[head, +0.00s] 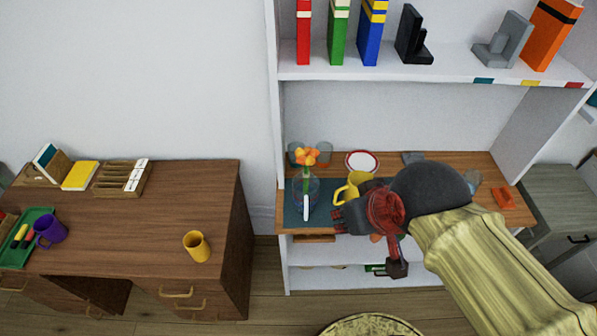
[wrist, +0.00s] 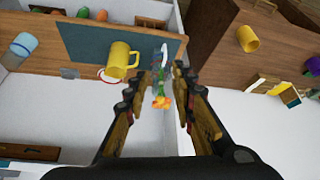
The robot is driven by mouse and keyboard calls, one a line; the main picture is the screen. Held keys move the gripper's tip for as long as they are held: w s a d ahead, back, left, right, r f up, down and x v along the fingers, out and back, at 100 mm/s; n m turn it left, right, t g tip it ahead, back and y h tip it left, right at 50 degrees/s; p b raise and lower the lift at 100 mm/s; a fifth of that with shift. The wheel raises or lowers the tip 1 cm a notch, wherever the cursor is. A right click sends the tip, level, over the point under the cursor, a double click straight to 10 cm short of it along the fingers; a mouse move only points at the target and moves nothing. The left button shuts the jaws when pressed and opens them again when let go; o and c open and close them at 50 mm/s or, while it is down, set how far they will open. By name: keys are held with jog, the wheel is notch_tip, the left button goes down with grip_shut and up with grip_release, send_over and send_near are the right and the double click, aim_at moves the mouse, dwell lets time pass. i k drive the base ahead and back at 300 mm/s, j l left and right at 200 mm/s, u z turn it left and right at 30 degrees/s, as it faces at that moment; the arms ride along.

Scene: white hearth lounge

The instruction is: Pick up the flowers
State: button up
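The flowers, an orange bloom (head: 306,156) on a green stem, stand upright in the head view on the wooden shelf. A clear round vase (head: 313,187) seems to surround the stem, with a white upright strip (head: 306,207) in front. My gripper (head: 343,215) is to the right of and nearer than the flowers, partly in front of the yellow mug. In the wrist view the orange bloom (wrist: 161,102) shows between the two spread fingers of my gripper (wrist: 161,70). The gripper is open and I see no contact with the flowers.
A yellow mug (head: 354,184) stands close to the flowers' right, on or beside a dark mat (head: 325,205). A red-rimmed plate (head: 362,161) and glasses (head: 324,152) are behind. A white shelf (head: 430,65) with books overhangs. A brown desk (head: 150,215) stands left.

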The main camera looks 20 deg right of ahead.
aim_at(306, 155)
jog(key=l+u, duration=0.1)
jog(key=l, duration=0.55)
jog(key=k+l+u, duration=0.1)
jog(key=l, duration=0.55)
jog(key=k, duration=0.05)
